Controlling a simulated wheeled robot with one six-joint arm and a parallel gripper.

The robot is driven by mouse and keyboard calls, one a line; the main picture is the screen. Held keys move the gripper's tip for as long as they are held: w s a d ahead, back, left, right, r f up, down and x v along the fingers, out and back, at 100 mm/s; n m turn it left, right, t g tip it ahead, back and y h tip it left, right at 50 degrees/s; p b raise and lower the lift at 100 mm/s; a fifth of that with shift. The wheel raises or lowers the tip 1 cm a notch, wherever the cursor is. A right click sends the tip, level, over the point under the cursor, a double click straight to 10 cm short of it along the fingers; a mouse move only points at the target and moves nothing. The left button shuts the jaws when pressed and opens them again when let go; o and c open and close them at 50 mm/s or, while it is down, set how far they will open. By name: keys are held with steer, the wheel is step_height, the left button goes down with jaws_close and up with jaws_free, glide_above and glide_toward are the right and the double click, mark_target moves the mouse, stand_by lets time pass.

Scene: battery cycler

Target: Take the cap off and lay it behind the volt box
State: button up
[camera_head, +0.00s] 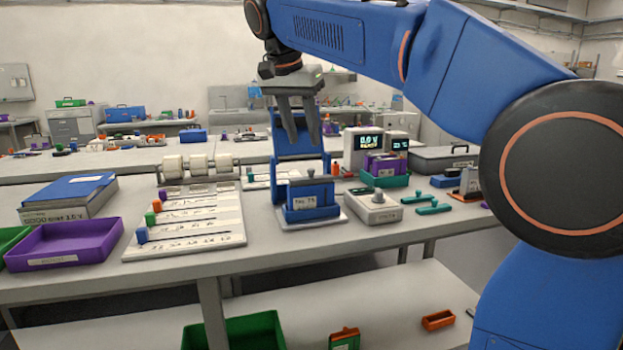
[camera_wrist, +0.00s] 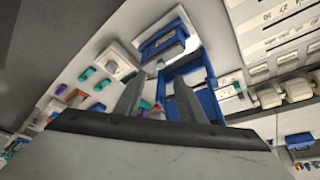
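A blue holder (camera_head: 313,214) with a paper label stands on the bench, with a blue upright frame (camera_head: 300,145) behind it. A dark grey bar with a small knob, perhaps the cap (camera_head: 311,181), sits across its top; the wrist view shows the grey piece (camera_wrist: 163,44) inside the blue rim. The volt box (camera_head: 366,141), with a lit "0.0 V" display, stands to the right and farther back. Its rear side is hidden. My gripper (camera_head: 302,138) is above the holder, pointing down, its fingers apart with nothing between them; they also show in the wrist view (camera_wrist: 156,98).
A grey box with a knob (camera_head: 372,207) stands right of the holder, near several teal pieces. A green bin with purple packs (camera_head: 385,181) stands before the volt box. A white board with coloured pegs (camera_head: 215,235) and a purple tray (camera_head: 92,236) lie left.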

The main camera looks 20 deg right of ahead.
mark_target(311, 169)
steer(key=shift+x, duration=4.65)
steer(key=shift+w, duration=0.15)
steer(key=shift+r, duration=0.1)
jaws_close()
